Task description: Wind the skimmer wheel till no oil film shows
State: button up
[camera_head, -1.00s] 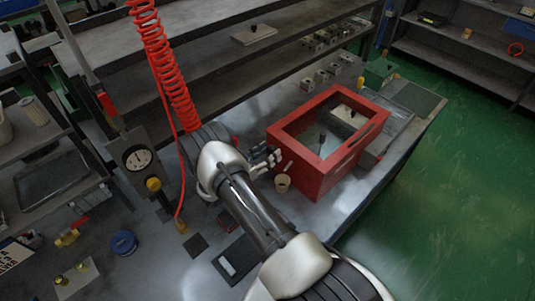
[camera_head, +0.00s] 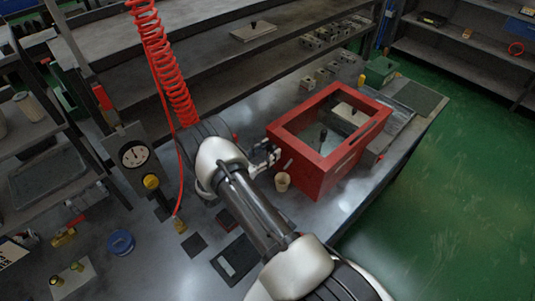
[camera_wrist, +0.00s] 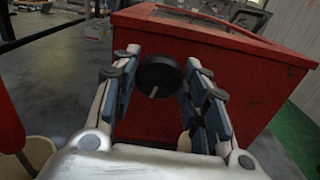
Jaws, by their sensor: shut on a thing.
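The skimmer wheel is a small black round knob (camera_wrist: 158,78) with a pale mark, on the side of a red box (camera_head: 318,172). The box fills the back of the wrist view (camera_wrist: 215,55). My gripper (camera_wrist: 162,84) has a finger on each side of the wheel and is shut on it. In the head view my gripper (camera_head: 267,155) is at the box's left side, and the wheel is hidden there. The box's open-framed top (camera_head: 372,103) shows a grey inside; I cannot tell whether an oil film shows.
A small beige cup (camera_head: 282,182) stands just below my gripper, close to the box. A red coiled hose (camera_head: 172,75) hangs left of my arm. A dial gauge (camera_head: 133,155) stands farther left. Metal blocks (camera_head: 325,75) sit behind the box.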

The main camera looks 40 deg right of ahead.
jog(key=o, duration=1.1)
jog(key=shift+c, duration=0.2)
jog(key=s+a, duration=0.1)
jog(key=a, duration=1.1)
jog(key=shift+s, duration=0.35)
